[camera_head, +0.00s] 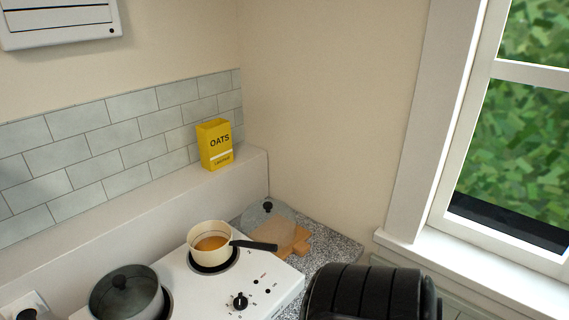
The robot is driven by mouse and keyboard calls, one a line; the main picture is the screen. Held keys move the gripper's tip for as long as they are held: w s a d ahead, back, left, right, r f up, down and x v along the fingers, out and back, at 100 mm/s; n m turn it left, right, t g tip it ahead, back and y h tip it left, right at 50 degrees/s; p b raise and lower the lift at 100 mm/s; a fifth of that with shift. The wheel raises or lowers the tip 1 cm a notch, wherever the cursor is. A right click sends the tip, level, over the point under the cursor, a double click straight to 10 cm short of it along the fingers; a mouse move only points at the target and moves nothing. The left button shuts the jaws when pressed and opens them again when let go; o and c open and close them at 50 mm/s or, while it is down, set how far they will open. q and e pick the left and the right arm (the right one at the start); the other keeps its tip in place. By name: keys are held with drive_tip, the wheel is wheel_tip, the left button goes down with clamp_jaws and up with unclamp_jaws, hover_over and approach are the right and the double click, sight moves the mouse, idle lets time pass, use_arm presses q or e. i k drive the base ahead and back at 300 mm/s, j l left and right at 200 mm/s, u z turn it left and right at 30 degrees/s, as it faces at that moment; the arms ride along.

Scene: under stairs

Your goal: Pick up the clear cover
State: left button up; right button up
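A clear cover (269,220), a round see-through lid with a black knob, lies over a wooden board (302,239) on the speckled counter, right of the stove and near the wall corner. The board shows through it. Neither of my grippers is in view.
A cream pan (209,243) with orange-brown contents stands on the white stove (238,284); its black handle reaches right, close to the clear cover. A yellow oats box (215,145) stands on the ledge behind. A black ribbed shape, likely my arm, covers the lower right.

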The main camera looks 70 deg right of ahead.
sight(268, 220)
drive_tip(key=z, duration=1.95)
